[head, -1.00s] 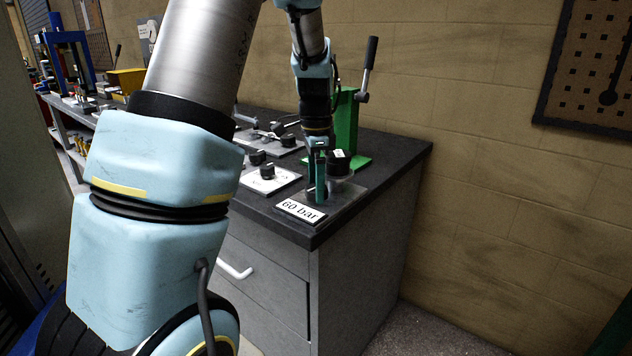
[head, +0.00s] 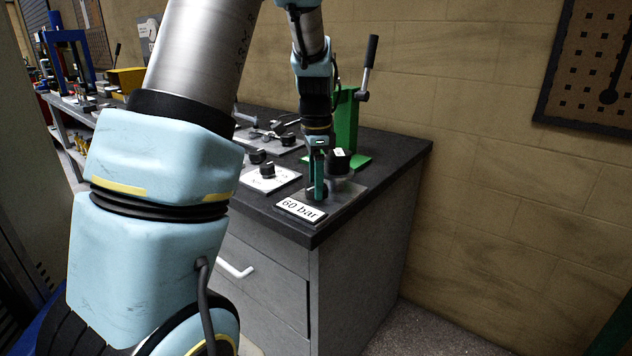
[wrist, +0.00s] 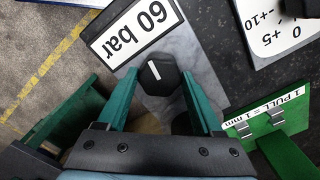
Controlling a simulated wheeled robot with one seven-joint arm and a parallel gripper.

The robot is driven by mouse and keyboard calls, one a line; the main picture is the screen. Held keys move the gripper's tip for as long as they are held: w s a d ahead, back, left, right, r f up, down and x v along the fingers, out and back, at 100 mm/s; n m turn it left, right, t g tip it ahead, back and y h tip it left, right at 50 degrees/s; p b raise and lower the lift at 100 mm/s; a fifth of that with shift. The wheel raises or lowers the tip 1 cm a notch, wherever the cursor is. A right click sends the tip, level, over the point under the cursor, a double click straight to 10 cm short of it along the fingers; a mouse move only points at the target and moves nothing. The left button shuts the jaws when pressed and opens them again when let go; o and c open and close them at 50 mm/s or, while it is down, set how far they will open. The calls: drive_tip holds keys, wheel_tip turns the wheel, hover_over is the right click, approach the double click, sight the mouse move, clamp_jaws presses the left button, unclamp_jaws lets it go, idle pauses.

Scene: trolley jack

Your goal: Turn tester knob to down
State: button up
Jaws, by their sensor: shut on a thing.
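The tester knob (wrist: 160,76) is black and faceted, with a white pointer line on top. It sits on a grey plate (wrist: 187,42) beside a white "60 bar" label (wrist: 134,32). In the wrist view the line points toward the label side, tilted slightly left of straight up. My gripper (wrist: 161,77) has its two green fingers on either side of the knob, shut on it. In the head view my gripper (head: 317,192) points down over the plate, just behind the "60 bar" label (head: 300,210), and mostly hides the knob.
A green press (head: 348,125) with an upright lever stands behind. To the left, other black knobs (head: 267,170) sit on a white-labelled plate.

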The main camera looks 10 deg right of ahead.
drive_tip(key=shift+n, duration=0.4)
drive_tip(key=n+p, duration=0.1)
drive_tip(key=n, duration=0.2)
drive_tip(key=shift+n, duration=0.4)
drive_tip(key=n+p, duration=0.2)
drive_tip(key=n, duration=0.3)
drive_tip(key=shift+r, duration=0.1)
drive_tip(key=n+p, duration=0.1)
drive_tip(key=n, duration=0.3)
drive_tip(key=shift+d+n+p, duration=0.1)
drive_tip(key=shift+n+p, duration=1.1)
drive_tip(key=shift+n, duration=1.4)
drive_tip(key=o, duration=1.4)
drive_tip(key=shift+c, duration=0.2)
